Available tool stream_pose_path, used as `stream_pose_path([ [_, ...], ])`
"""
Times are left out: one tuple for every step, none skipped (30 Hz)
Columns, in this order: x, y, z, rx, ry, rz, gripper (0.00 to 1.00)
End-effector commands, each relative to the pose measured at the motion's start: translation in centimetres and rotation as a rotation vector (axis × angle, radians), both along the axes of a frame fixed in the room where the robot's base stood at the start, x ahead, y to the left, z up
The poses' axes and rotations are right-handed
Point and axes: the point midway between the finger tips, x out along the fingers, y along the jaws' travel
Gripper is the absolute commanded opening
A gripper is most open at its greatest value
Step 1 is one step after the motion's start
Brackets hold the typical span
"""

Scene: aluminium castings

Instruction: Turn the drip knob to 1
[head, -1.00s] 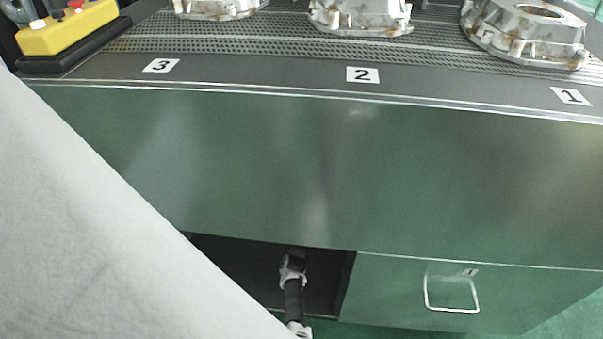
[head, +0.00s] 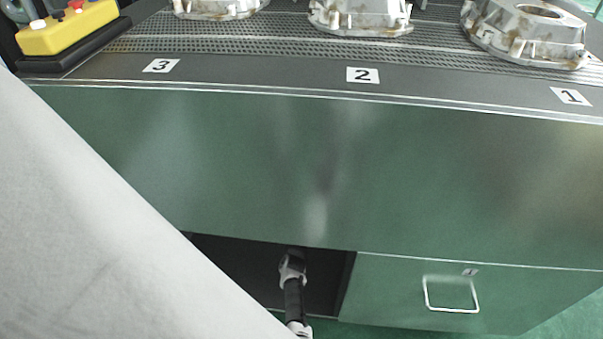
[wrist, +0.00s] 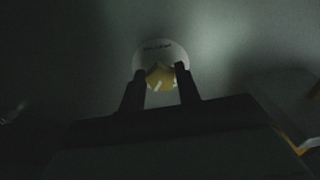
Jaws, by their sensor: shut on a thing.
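The drip knob (wrist: 160,77) is a small yellowish knob with a pale pointer line, in front of a round white dial plate (wrist: 150,50) on a dim grey wall. The dial's dark marks are too small and dark to read, so I cannot tell the setting. My gripper (wrist: 161,80) is shut on the knob, one dark finger on each side of it. In the head view the end of my arm reaches into the dark open bay under the bench; the knob and fingertips are hidden there.
The bay (head: 230,262) is a dark opening in the steel cabinet front. A drawer with a wire handle (head: 452,308) is right of it. Castings (head: 361,14) stand on the bench top behind number labels 3, 2 and 1 (head: 571,96). A yellow control box (head: 68,28) sits at the back left.

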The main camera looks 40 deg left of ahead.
Motion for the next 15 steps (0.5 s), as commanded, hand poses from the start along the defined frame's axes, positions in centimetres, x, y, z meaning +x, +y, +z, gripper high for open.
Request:
stream_pose_path([
  [0.00, -0.06, -0.07, 0.022, 0.014, 0.000, 0.10],
  [0.03, -0.08, -0.07, 0.038, 0.024, -0.001, 0.10],
  [0.01, -0.06, -0.08, 0.062, 0.039, -0.001, 0.10],
  [-0.01, -0.05, -0.08, 0.082, 0.051, -0.001, 0.10],
  [0.00, -0.04, -0.08, 0.102, 0.064, -0.001, 0.10],
  [0.00, -0.03, -0.08, 0.131, 0.081, -0.001, 0.10],
  [0.01, -0.05, -0.08, 0.155, 0.096, -0.002, 0.10],
  [-0.02, -0.01, -0.08, 0.178, 0.109, -0.001, 0.10],
  [-0.03, 0.01, -0.08, 0.210, 0.129, -0.001, 0.10],
  [-0.01, -0.01, -0.08, 0.235, 0.144, -0.002, 0.10],
  [-0.04, 0.04, -0.07, 0.259, 0.159, -0.001, 0.10],
  [-0.04, 0.05, -0.07, 0.292, 0.179, -0.001, 0.10],
  [-0.05, 0.06, -0.07, 0.316, 0.194, -0.001, 0.10],
  [-0.05, 0.07, -0.06, 0.340, 0.209, -0.001, 0.10],
  [-0.06, 0.09, -0.06, 0.373, 0.229, -0.001, 0.10],
])
